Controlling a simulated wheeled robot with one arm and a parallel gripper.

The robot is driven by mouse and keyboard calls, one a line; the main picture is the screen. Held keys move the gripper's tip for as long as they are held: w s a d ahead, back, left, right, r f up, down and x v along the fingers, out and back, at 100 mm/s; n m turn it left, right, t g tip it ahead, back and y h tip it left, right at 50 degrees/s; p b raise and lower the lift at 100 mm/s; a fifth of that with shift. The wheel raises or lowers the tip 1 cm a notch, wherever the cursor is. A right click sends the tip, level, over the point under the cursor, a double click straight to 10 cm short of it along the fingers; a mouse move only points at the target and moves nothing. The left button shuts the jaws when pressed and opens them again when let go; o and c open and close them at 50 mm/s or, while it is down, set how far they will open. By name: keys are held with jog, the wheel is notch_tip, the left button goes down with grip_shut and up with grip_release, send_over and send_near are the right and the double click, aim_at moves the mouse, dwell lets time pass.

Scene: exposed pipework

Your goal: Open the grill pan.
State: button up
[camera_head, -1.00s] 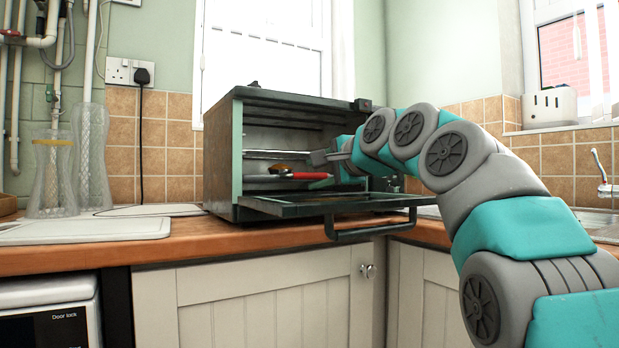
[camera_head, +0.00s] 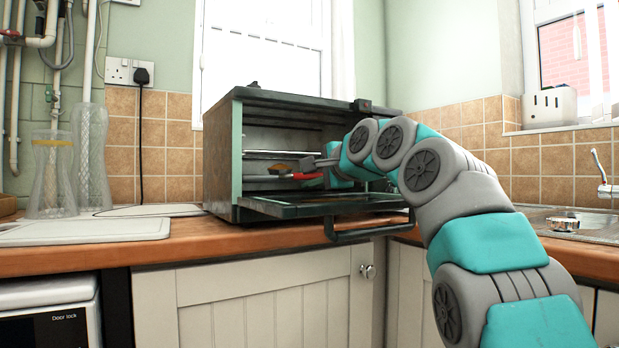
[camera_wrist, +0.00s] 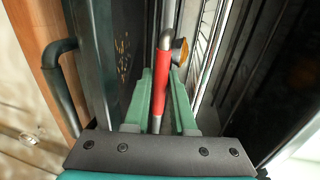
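The dark countertop oven (camera_head: 218,150) stands on the wooden worktop. Its door (camera_head: 320,204) is folded down flat, with its bar handle (camera_head: 370,234) hanging over the worktop's front edge. The inside of the oven is open to view. A red-handled utensil (camera_head: 308,176) with a grey shaft and an orange-brown part lies at the opening, above the door. My gripper (camera_head: 308,164) reaches in from the right. In the wrist view, my gripper's green fingers (camera_wrist: 162,78) stand either side of the red handle (camera_wrist: 137,70), with a gap beside it; contact is unclear. No separate grill pan can be made out.
White boards (camera_head: 85,229) and glass vases (camera_head: 53,178) are left of the oven. A sink (camera_head: 590,225) with a tap is at the right. Wire racks (camera_wrist: 207,45) show beside the fingers. Cabinets stand below the worktop.

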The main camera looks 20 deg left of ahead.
grip_shut()
dwell(1.0)
